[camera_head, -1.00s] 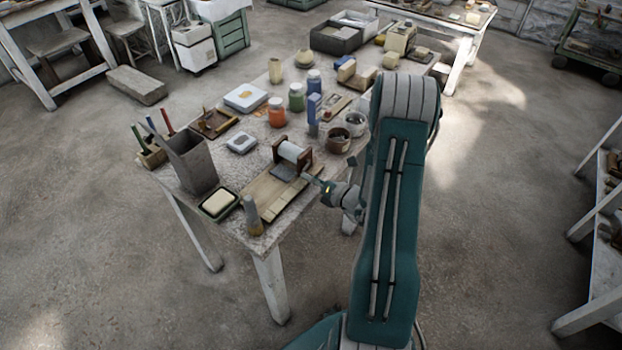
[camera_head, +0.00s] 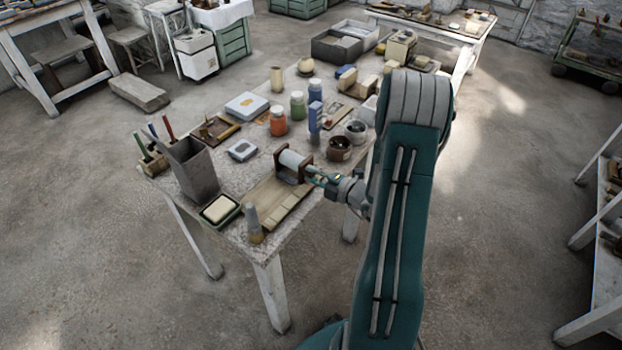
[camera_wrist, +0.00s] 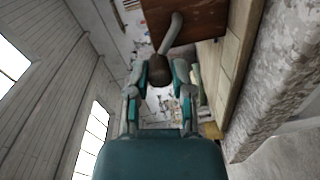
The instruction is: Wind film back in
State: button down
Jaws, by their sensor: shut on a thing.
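A white film roll (camera_head: 292,159) sits between dark brown wooden end plates (camera_head: 306,168) on a pale board at the table's near side. In the wrist view, one brown end plate (camera_wrist: 198,20) fills the top. A grey crank arm (camera_wrist: 172,33) runs down it to a dark brown knob (camera_wrist: 160,70). My gripper (camera_wrist: 160,74) has its two teal fingers closed around this knob. In the head view, my gripper (camera_head: 318,177) is at the right side of the roll holder. I see no loose film hanging in front of the roll.
The pale board (camera_head: 268,208) lies bare in front of the roll. A brush (camera_head: 253,225) stands at its near end, beside a green tray (camera_head: 220,210) and a tall grey container (camera_head: 193,168). A brown pot (camera_head: 339,149) and several jars stand behind the holder.

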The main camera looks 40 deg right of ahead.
jog(key=m, duration=0.1)
jog(key=d+m, duration=0.1)
jog(key=m, duration=0.3)
jog(key=shift+w+d+r, duration=0.2)
jog(key=shift+d+r, duration=0.2)
jog(key=shift+w+d+m+y, duration=0.1)
jog(key=shift+d+m+y, duration=0.15)
jog(key=shift+m, duration=0.9)
jog(key=shift+w+d+m+y, duration=0.15)
jog(key=shift+d+m, duration=0.2)
jog(key=shift+m, duration=0.8)
jog(key=c, duration=0.8)
grip_release()
jog(key=shift+r, duration=0.1)
jog(key=shift+d, duration=0.1)
jog(key=v, duration=1.2)
jog(key=shift+d, duration=0.1)
